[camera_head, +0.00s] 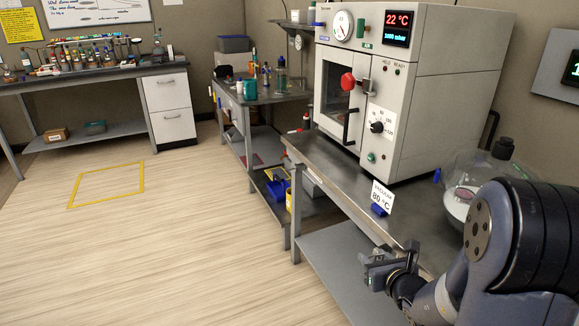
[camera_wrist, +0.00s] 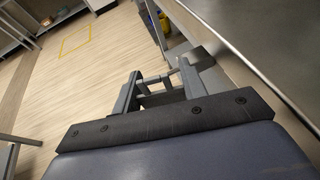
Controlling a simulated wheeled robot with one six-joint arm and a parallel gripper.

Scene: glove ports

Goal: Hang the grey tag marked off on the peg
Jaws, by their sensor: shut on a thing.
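My gripper (camera_head: 386,262) is low at the front edge of the steel bench, out over the side facing the floor. In the wrist view its fingers (camera_wrist: 158,88) are close together on a small grey piece (camera_wrist: 201,57), which looks like the grey tag; no marking on it is readable. The white oven cabinet (camera_head: 435,90) stands on the bench, beyond and above my gripper. Its front has small green (camera_head: 361,29) and blue (camera_head: 319,24) pieces near the round gauge (camera_head: 343,26). I cannot tell which part is the peg.
A white "80 °C" card (camera_head: 381,194) stands in a blue holder on the bench (camera_head: 334,178) near its front edge. A glass vessel (camera_head: 462,190) is at the right, beside my arm. The floor at left is clear.

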